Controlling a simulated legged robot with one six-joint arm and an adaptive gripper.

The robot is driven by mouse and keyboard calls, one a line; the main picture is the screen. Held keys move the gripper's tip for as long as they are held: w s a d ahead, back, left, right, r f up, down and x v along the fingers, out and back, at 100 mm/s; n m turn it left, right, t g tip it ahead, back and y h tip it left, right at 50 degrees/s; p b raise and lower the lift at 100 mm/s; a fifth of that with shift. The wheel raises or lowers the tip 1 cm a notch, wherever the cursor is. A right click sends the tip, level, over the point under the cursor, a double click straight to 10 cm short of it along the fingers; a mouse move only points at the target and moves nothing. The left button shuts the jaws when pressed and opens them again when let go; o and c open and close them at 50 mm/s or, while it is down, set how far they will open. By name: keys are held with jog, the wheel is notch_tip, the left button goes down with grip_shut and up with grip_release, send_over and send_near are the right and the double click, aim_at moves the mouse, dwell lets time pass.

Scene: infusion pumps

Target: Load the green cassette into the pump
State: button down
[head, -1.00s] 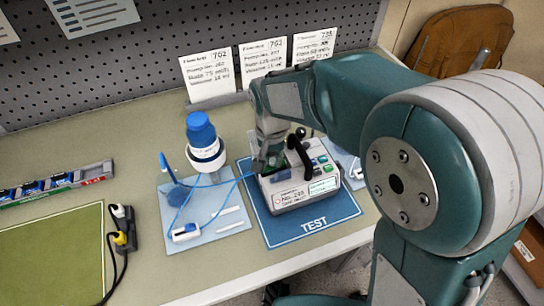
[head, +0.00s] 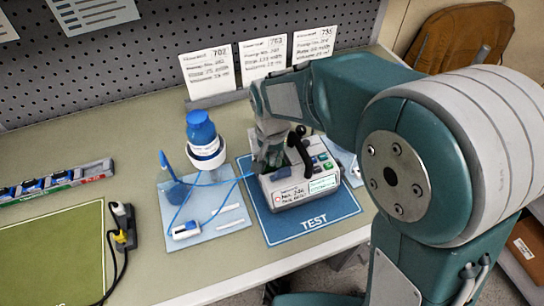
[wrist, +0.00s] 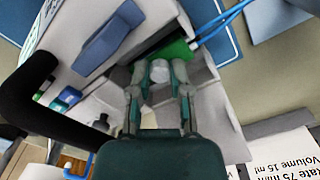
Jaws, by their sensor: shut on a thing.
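The pump (head: 298,188) is a pale grey box with a black handle, coloured buttons and a small screen. It stands on the blue TEST mat (head: 313,226), and also fills much of the wrist view (wrist: 95,25). My gripper (wrist: 160,78) is at the pump's open bay, its fingers closed around a pale round knob. The green cassette (wrist: 178,50) shows just beyond the fingertips, at the bay opening, with blue tubing beside it. How deep the cassette sits is hidden. In the head view my gripper (head: 268,158) covers the bay and the cassette is hard to make out.
Left of the pump, a pale tray (head: 208,222) holds blue tubing and a white clip. A blue-capped bottle (head: 203,135) stands in a holder behind it. Cards (head: 262,62) stand at the back. A green mat (head: 55,255) and a rail of blue parts (head: 50,183) lie at the left.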

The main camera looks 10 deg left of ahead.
jog(key=shift+c, duration=2.4)
grip_release()
jog(key=o, duration=0.4)
jog(key=shift+r, duration=3.45)
